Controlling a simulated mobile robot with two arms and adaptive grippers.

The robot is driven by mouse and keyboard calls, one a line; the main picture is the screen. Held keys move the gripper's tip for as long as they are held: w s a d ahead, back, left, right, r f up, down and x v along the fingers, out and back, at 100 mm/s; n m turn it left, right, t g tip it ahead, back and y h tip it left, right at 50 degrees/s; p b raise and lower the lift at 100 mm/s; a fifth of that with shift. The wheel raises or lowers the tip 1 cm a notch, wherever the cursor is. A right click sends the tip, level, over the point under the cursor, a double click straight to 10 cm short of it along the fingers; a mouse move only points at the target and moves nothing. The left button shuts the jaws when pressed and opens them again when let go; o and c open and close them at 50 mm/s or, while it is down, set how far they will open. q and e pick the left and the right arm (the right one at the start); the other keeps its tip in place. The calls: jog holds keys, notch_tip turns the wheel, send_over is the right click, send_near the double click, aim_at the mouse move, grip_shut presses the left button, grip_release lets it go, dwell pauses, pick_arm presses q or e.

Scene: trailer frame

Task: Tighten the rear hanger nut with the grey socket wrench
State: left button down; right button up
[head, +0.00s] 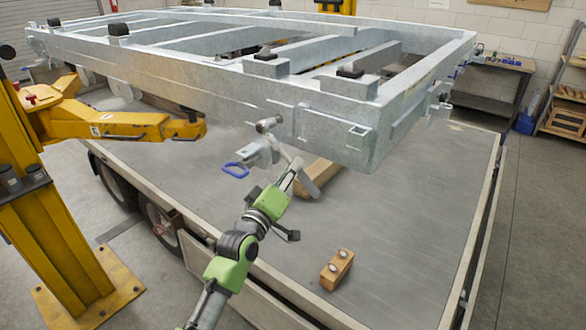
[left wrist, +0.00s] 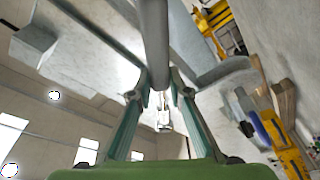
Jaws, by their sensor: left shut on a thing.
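The grey socket wrench (head: 282,144) shows in the head view below the frame's near side rail. Its socket head (head: 268,124) is up against or just in front of the rail; I cannot tell if it sits on the nut. My left gripper (head: 297,167) is shut on the wrench handle at its lower end. In the left wrist view the grey handle (left wrist: 154,45) runs up from between the fingers (left wrist: 160,88). The rear hanger nut cannot be made out. My right gripper is in neither view.
The galvanised trailer frame (head: 200,82) is above a grey flatbed (head: 420,215). A yellow lift arm (head: 130,125) reaches under it at left. A blue-handled grey part (head: 235,170) hangs near the wrench.

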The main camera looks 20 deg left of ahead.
pick_arm(q)
jog(key=shift+r, duration=0.1)
jog(key=s, duration=0.2)
jog(key=s+a, duration=0.1)
jog(key=shift+s+a, duration=0.2)
jog(key=shift+s, duration=0.2)
jog(key=shift+w, duration=0.1)
